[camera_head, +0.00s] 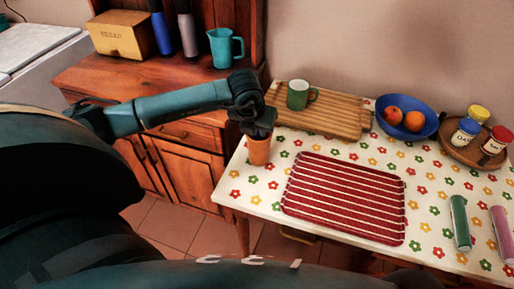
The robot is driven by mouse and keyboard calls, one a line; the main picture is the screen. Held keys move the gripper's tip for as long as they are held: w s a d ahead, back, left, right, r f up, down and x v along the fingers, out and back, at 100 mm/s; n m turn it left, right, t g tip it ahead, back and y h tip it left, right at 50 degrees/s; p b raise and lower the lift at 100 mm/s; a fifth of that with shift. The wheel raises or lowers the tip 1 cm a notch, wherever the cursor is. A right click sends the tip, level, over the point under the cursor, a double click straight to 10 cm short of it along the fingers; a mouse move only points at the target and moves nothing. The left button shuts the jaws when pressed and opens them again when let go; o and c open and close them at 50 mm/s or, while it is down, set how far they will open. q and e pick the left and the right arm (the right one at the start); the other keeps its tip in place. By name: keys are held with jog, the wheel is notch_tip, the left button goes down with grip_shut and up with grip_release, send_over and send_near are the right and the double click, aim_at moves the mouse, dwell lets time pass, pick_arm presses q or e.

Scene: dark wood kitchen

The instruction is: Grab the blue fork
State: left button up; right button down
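My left arm reaches in from the left, and my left gripper (258,131) points down at the mouth of an orange-brown cup (259,152). The cup stands upright at the left edge of the flower-patterned table. The dark fingers cover the cup's opening, and I cannot tell whether they are open or shut, or whether they touch anything. I cannot make out a blue fork; anything inside the cup is hidden by the gripper and the cup wall. My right gripper is not in view.
A red striped tray (345,199) lies right of the cup. Behind are a wooden board (330,117) with a green mug (297,95), a blue fruit bowl (407,128) and a round tray with jars (466,151).

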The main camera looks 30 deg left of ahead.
pick_arm(q)
jog(key=shift+c, duration=0.6)
grip_shut()
jog(key=shift+r, duration=0.1)
